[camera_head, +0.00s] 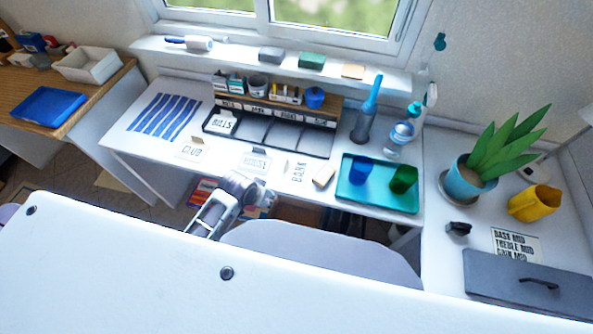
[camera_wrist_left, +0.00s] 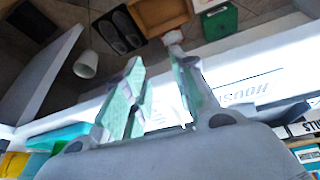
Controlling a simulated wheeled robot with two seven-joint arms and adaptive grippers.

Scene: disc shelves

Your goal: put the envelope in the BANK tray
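A white paper marked BANK (camera_head: 298,172) lies on the desk, right of one marked HOUSE (camera_head: 256,163) and one marked CLUB (camera_head: 190,149). Which of them is the envelope I cannot tell for sure. The dark sorting tray (camera_head: 270,148) behind them has several compartments under small labels; one seems to read BANK (camera_head: 257,110). A paper marked BILLS (camera_head: 222,123) stands in its leftmost compartment. My left gripper (camera_head: 246,188) is at the desk's front edge, below the HOUSE paper. In the wrist view it (camera_wrist_left: 157,60) is open and empty. My right gripper is out of view.
A teal tray (camera_head: 350,192) with a blue and a green cup is on the right of the desk. A tan block (camera_head: 324,176) lies beside the BANK paper. Bottles (camera_head: 399,136) and a potted plant (camera_head: 463,183) stand further right. A striped sheet (camera_head: 163,116) lies left.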

